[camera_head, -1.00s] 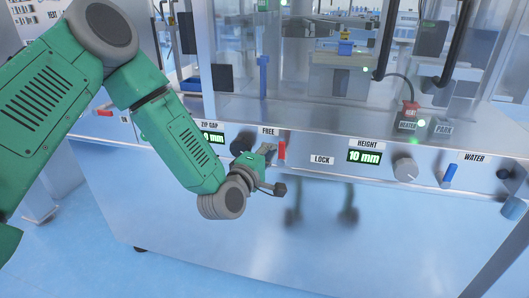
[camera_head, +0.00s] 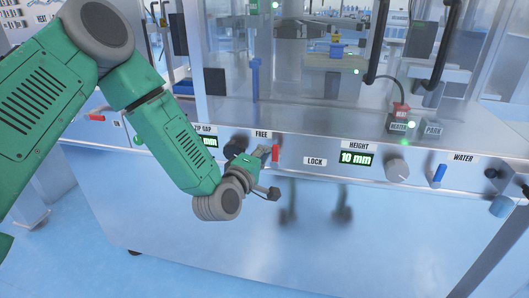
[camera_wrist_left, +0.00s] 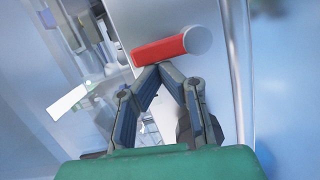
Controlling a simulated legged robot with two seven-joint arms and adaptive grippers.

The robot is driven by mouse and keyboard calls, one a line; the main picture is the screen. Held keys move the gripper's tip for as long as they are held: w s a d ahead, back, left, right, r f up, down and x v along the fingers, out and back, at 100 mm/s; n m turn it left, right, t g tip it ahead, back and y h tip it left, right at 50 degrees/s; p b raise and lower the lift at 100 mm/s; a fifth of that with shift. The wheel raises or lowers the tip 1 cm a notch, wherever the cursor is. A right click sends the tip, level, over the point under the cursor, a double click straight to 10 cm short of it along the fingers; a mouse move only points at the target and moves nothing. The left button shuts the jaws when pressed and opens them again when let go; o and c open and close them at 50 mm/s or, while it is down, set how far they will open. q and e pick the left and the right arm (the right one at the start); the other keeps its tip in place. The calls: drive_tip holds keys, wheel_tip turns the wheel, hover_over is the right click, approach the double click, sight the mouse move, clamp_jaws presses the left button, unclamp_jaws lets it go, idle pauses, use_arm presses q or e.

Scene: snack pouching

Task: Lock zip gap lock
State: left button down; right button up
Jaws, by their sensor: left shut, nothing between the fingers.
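The zip gap lock is a short red lever (camera_head: 275,153) on the machine's front panel, standing roughly upright between the FREE label (camera_head: 261,135) and the LOCK label (camera_head: 315,161). My left gripper (camera_head: 266,152) is just left of the lever. In the left wrist view the red lever (camera_wrist_left: 160,50) lies across the front of my left gripper (camera_wrist_left: 158,66). Its fingertips are together and empty, at or very near the lever's side; I cannot tell whether they touch. My right gripper is not in view.
The zip gap display (camera_head: 210,142) is partly hidden behind my left arm. To the right are the height display (camera_head: 356,158), a grey knob (camera_head: 398,170) and the blue water lever (camera_head: 439,173). Open space lies in front of the panel.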

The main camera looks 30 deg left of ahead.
use_arm(q)
drive_tip(key=shift+d, duration=0.1)
drive_tip(key=d+m+p, duration=0.1)
drive_tip(key=m+p, duration=0.1)
drive_tip(key=d+m+g+p, duration=0.1)
drive_tip(key=m+p, duration=0.1)
drive_tip(key=d+m+y+p, duration=0.1)
drive_tip(key=m+p, duration=0.1)
drive_tip(key=m, duration=0.1)
drive_tip(key=shift+w+d+r+g, duration=0.15)
drive_tip(key=shift+w+r+g, duration=0.15)
drive_tip(key=shift+w+r, duration=0.05)
drive_tip(key=m+p, duration=0.1)
drive_tip(key=d+m+p, duration=0.1)
drive_tip(key=m, duration=0.1)
drive_tip(key=shift+w+d+f+g+y, duration=0.2)
drive_tip(key=shift+f+g+y, duration=0.1)
drive_tip(key=shift+g+y, duration=0.1)
drive_tip(key=shift+d+f+m+y, duration=0.4)
drive_tip(key=shift+d+m, duration=0.05)
drive_tip(key=shift+m, duration=0.55)
drive_tip(key=shift+w+d+f+p, duration=0.15)
drive_tip(key=shift+d+f+p, duration=0.15)
drive_tip(key=shift+f, duration=0.3)
